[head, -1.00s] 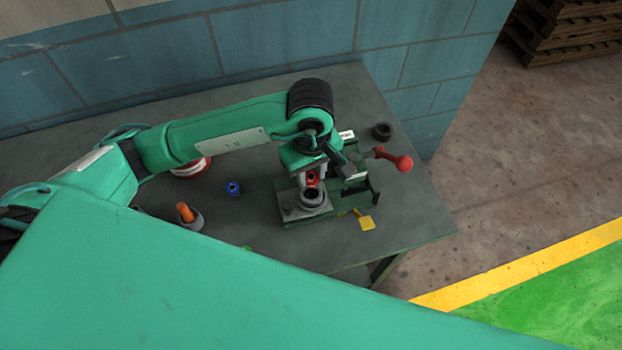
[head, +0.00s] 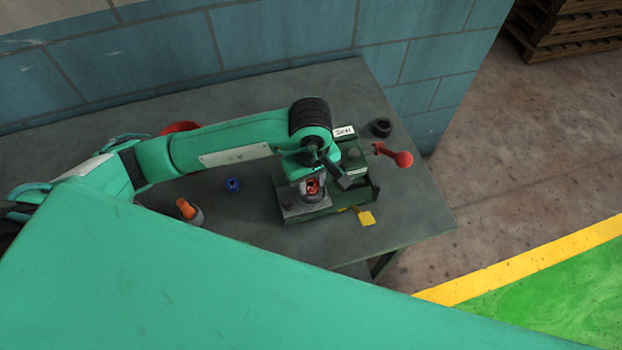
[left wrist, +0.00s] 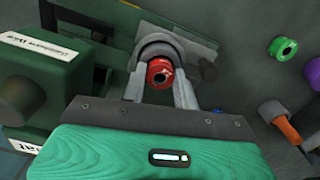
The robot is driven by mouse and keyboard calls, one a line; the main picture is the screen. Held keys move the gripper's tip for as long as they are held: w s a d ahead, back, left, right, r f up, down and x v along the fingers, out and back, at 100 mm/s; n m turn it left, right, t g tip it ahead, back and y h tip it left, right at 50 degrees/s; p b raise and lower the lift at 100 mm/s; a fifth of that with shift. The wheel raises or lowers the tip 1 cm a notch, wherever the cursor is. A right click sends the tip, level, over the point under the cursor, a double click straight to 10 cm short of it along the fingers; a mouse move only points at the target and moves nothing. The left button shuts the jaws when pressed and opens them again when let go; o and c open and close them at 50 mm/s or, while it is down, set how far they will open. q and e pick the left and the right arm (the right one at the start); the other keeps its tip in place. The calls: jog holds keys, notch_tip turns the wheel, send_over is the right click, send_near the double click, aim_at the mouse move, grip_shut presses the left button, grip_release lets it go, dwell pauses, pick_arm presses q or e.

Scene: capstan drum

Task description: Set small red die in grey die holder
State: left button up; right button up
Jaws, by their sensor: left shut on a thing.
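The small red die (left wrist: 160,74) is between the fingers of my left gripper (left wrist: 160,84), which is shut on it. In the head view the red die (head: 312,187) shows low at the grey die holder (head: 307,201). The grey holder ring also shows behind the die in the left wrist view (left wrist: 158,48). The die appears at or in the mouth of the holder; how deep it sits is hidden by the fingers. The holder stands on the green machine (head: 354,188). My right gripper is not in view.
The machine has a red-knobbed lever (head: 402,159) at its right and a yellow piece (head: 366,218) in front. A blue die (head: 232,184), an orange-handled tool (head: 186,208) and a black ring (head: 381,127) stand on the table. Green (left wrist: 282,48) and purple (left wrist: 314,73) parts show in the wrist view.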

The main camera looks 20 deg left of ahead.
aim_at(311, 184)
pick_arm(q)
jog(key=shift+f+b, duration=0.35)
jog(key=shift+s+r, duration=0.1)
jog(key=o, duration=1.1)
jog(key=shift+c, duration=0.2)
jog(key=shift+r+p, duration=0.35)
jog(key=shift+p, duration=0.3)
jog(key=shift+r+p, duration=0.35)
jog(key=shift+p, duration=0.1)
notch_tip(311, 184, up, 12)
jog(key=b, duration=0.3)
jog(key=shift+f, duration=0.15)
